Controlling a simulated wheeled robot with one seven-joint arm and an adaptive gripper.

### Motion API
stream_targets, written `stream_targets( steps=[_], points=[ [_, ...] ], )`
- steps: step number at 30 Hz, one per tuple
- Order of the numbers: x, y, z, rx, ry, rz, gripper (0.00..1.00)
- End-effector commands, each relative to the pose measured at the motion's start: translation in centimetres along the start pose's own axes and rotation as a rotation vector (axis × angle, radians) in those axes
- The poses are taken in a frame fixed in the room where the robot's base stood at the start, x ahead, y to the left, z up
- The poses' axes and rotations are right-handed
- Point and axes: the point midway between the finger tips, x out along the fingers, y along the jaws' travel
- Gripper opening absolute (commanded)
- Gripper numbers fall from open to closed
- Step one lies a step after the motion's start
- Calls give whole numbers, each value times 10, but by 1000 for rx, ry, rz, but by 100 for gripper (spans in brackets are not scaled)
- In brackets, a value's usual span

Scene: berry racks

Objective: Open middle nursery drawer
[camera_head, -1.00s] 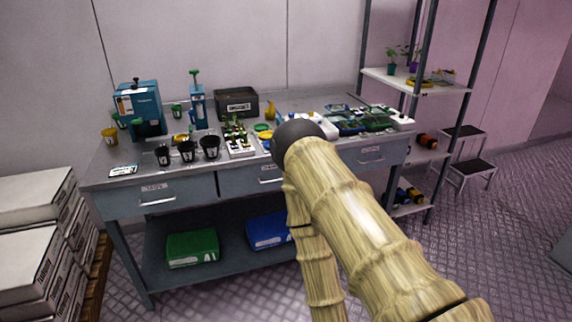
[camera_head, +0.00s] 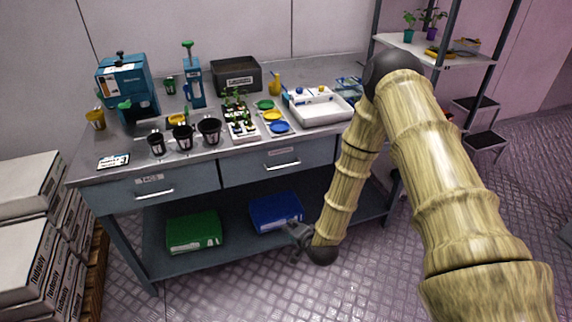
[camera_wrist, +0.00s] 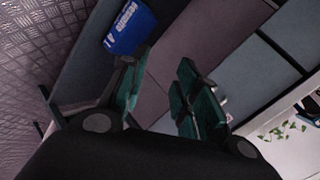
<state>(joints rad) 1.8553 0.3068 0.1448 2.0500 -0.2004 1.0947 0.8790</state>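The middle drawer (camera_head: 250,172) is a blue-grey front under the steel bench top, with a bar handle (camera_head: 283,167). It looks shut, level with its neighbour. My gripper (camera_head: 298,236) is low in front of the bench, below and slightly right of that handle, near the blue bin's right side and apart from the drawer. In the wrist view my gripper (camera_wrist: 163,82) shows two green-padded fingers spread apart with nothing between them. Blue-grey drawer fronts (camera_wrist: 268,70) lie beyond the fingers at a slant. My arm hides the right drawer in the head view.
The left drawer (camera_head: 125,195) is shut. Green (camera_head: 193,232) and blue (camera_head: 270,214) bins sit on the lower shelf (camera_head: 225,258). Pots, trays and tools crowd the bench top. Boxes (camera_head: 30,255) stack at left; a rack (camera_head: 480,62) stands at right. Floor before the bench is clear.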

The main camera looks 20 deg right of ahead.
Motion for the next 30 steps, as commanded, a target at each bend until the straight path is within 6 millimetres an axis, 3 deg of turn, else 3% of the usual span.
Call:
stream_targets(
  steps=[1, 3, 6, 9, 17, 30],
  points=[
    [12, -30, -28, 85, 49, -77, 31],
    [24, -62, -59, 190, 96, -170, 31],
    [32, -97, -93, 304, 137, -277, 31],
    [35, -118, -115, 372, 158, -344, 31],
    [49, -134, -128, 408, 166, -381, 31],
    [111, -156, -142, 405, 164, -379, 31]
  ],
)
